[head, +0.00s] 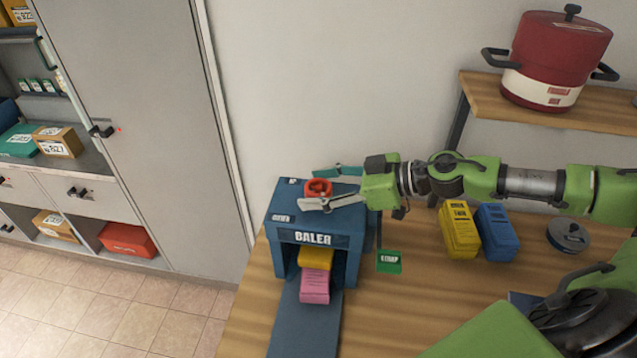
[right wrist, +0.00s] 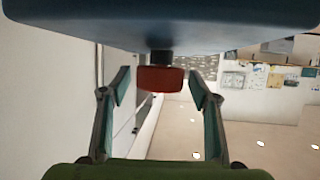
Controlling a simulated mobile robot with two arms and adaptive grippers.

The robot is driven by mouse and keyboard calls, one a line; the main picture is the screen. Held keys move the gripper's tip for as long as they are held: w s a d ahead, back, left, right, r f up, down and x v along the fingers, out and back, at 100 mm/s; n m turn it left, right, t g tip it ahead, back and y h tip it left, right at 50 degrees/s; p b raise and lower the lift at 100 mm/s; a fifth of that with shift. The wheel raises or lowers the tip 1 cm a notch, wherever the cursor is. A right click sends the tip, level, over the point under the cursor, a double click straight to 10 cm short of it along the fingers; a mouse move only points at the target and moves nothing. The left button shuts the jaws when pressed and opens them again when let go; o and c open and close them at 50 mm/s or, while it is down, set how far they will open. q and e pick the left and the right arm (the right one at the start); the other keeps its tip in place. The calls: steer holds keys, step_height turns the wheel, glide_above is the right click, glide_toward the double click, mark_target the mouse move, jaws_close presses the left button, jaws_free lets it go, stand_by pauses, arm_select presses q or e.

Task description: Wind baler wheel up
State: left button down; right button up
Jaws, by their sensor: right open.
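The blue baler (head: 347,215) stands on the wooden table. Its red wheel (head: 317,187) sits on top and also shows in the right wrist view (right wrist: 161,79), on a short dark stem. My right gripper (head: 325,189) reaches in from the right and is open, with one finger on each side of the wheel. In the right wrist view the wheel lies between the fingertips, with a gap on both sides. In the baler's opening are a yellow bundle (head: 316,258) and a pink bundle (head: 315,287). My left gripper is out of view.
A green card (head: 389,262) is beside the baler. Yellow (head: 459,230) and blue (head: 497,232) bundles and a dark spool (head: 568,235) lie to the right, under my arm. A red pot (head: 556,58) stands on a wall shelf (head: 490,97). Grey cabinets (head: 150,120) are at left.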

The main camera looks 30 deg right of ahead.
steer(key=c, duration=1.1)
steer(key=shift+c, duration=0.2)
